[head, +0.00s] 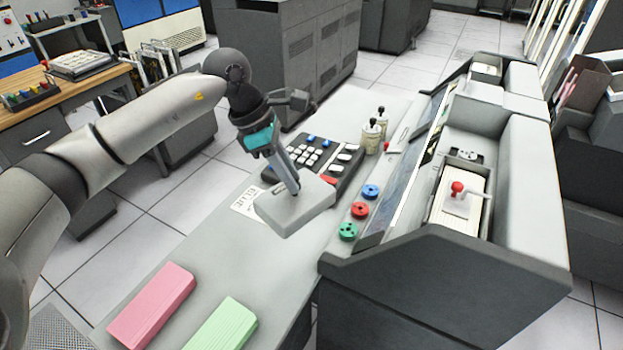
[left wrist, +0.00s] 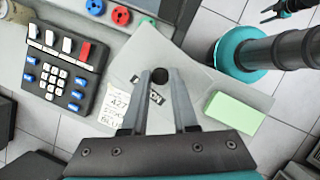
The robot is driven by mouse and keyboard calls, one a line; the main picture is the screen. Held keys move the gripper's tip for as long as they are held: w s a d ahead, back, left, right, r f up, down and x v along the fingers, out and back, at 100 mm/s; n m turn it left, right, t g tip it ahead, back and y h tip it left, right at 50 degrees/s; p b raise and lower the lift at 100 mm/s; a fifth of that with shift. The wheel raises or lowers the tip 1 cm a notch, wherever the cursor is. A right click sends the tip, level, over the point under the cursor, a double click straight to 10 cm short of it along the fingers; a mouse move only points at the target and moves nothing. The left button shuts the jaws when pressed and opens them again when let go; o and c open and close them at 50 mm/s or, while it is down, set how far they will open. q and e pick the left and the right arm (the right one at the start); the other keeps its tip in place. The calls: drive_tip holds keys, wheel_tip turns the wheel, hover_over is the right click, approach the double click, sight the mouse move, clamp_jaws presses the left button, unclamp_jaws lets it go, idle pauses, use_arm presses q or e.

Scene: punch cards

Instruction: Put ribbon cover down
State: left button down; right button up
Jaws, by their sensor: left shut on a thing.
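The ribbon cover (head: 300,208) is a light grey, flat, box-like lid. It is over the pale desk near its left edge; I cannot tell whether it touches the desk. My left gripper (head: 296,190) reaches down and is shut on it. In the left wrist view the cover (left wrist: 190,88) shows beneath the fingers, with a dark round knob (left wrist: 160,77) between the fingertips (left wrist: 160,76). A dark gripper, seemingly my right one (left wrist: 272,14), shows at the top right corner, too small to read its jaws.
A black keypad (head: 318,158) and a printed paper (head: 245,198) lie close by. Blue, red and green spools (head: 361,210) line the console side. Pink (head: 152,305) and green (head: 222,325) blocks lie in front. The console has an open bay with a red knob (head: 457,187).

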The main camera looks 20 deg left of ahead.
use_arm(q)
drive_tip(key=w+r+n, duration=0.1)
drive_tip(key=w+a+n+t, duration=0.1)
drive_tip(key=n, duration=0.1)
drive_tip(key=shift+a+r+y, duration=0.3)
drive_tip(key=shift+r+y, duration=0.05)
drive_tip(key=shift+y, duration=0.05)
drive_tip(key=shift+f+b, duration=2)
drive_tip(key=shift+f, duration=7.9)
use_arm(e)
drive_tip(key=shift+t, duration=0.3)
drive_tip(key=shift+w+d+f, duration=0.3)
drive_tip(key=shift+w+f, duration=0.15)
drive_tip(key=shift+f, duration=0.2)
drive_tip(key=shift+w+d+f, duration=0.35)
drive_tip(key=shift+w+f, duration=0.1)
drive_tip(key=shift+f, duration=0.25)
drive_tip(key=shift+w+d+f, duration=0.3)
drive_tip(key=shift+w+f, duration=0.15)
drive_tip(key=shift+f, duration=0.2)
use_arm(q)
drive_tip(key=shift+f, duration=0.15)
use_arm(e)
drive_tip(key=shift+f, duration=0.1)
use_arm(q)
drive_tip(key=c, duration=0.7)
unclamp_jaws()
use_arm(e)
drive_tip(key=shift+d, duration=0.1)
